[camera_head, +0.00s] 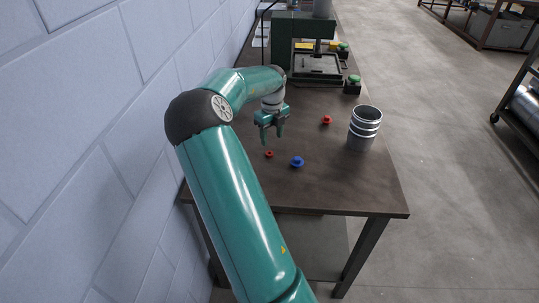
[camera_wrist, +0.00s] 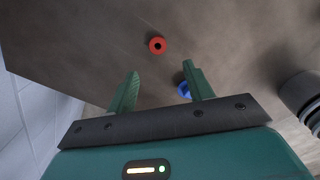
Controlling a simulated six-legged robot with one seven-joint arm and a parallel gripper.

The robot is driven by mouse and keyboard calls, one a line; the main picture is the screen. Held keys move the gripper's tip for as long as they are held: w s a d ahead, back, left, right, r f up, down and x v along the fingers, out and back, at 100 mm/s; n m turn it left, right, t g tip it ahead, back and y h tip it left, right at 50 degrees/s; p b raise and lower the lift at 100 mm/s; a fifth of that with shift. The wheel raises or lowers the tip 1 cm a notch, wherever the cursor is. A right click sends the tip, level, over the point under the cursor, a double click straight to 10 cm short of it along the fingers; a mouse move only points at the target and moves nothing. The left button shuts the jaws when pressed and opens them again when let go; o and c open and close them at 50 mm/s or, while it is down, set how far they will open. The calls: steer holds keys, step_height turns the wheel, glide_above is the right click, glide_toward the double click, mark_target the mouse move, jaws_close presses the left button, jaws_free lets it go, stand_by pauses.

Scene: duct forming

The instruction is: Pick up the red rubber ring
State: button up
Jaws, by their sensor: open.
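A small red ring (camera_head: 269,154) lies on the dark table, left of a blue knobbed piece (camera_head: 297,161). In the wrist view a red ring (camera_wrist: 157,45) with a dark centre hole lies flat beyond the fingertips, nearly in line with the gap. My gripper (camera_head: 272,140) is open and empty, above the table near the small red ring. In the wrist view its two fingers (camera_wrist: 164,70) are spread apart and touch nothing. A second red piece (camera_head: 326,120) stands farther back to the right.
A grey ribbed metal can (camera_head: 364,128) stands at the table's right edge and shows at the right of the wrist view (camera_wrist: 302,95). A green press (camera_head: 312,55) stands at the back. A block wall (camera_head: 90,130) runs close along the left. The table's front right is clear.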

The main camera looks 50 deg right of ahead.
mark_target(270, 157)
steer(key=f, duration=0.7)
steer(key=shift+w+f, duration=0.2)
steer(key=shift+w, duration=0.05)
steer(key=c, duration=1.1)
